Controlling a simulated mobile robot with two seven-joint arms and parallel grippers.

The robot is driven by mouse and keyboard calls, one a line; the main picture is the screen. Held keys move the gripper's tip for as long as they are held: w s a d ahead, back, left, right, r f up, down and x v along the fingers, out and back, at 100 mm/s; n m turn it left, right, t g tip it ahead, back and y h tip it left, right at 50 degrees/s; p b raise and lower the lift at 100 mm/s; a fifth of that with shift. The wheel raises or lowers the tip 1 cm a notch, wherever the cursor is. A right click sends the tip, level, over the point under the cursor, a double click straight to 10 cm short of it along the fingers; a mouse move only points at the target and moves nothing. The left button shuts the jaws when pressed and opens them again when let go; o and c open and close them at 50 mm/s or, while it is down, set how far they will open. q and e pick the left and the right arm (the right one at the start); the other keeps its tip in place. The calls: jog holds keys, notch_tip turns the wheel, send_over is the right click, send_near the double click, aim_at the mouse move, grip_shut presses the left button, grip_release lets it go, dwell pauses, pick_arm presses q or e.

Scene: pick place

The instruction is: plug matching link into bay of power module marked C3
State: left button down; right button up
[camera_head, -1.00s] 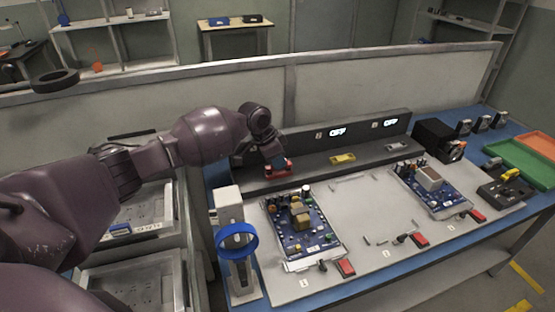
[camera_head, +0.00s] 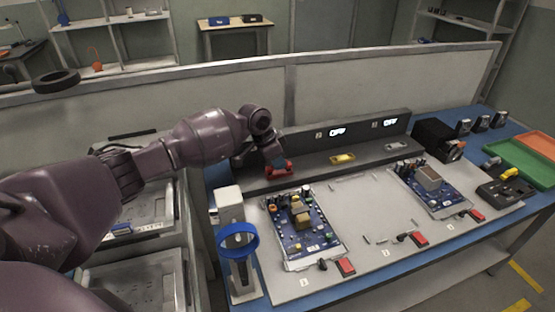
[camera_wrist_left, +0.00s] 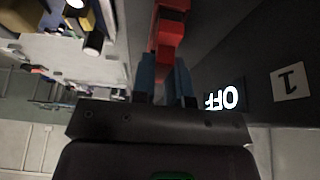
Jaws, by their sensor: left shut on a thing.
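My left gripper (camera_head: 274,160) is at the left end of the dark back ledge. It is shut on a red link (camera_head: 283,169). The left wrist view shows the blue fingertips (camera_wrist_left: 166,82) on both sides of the red link (camera_wrist_left: 170,35). A yellow link (camera_head: 342,158) and a grey link (camera_head: 397,147) lie on the ledge to the right. Two blue circuit boards, one at the left (camera_head: 303,225) and one at the right (camera_head: 432,188), are on the grey work surface. I cannot read a C3 mark. My right gripper is not in view.
A white post with a blue ring (camera_head: 237,241) stands left of the left board. Red switches (camera_head: 345,266) line the front edge. A black box (camera_head: 438,141), green tray (camera_head: 520,160) and orange tray (camera_head: 541,144) are at the right. Displays on the ledge (camera_head: 337,132) read OFF.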

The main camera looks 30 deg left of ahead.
pick_arm(q)
jog(key=shift+f, duration=0.1)
dwell(0.5)
jog(key=shift+f, duration=0.25)
jog(key=shift+f, duration=0.25)
dwell(0.4)
jog(key=c, duration=1.1)
grip_release()
jog(key=o, duration=0.7)
jog(key=shift+r, duration=0.1)
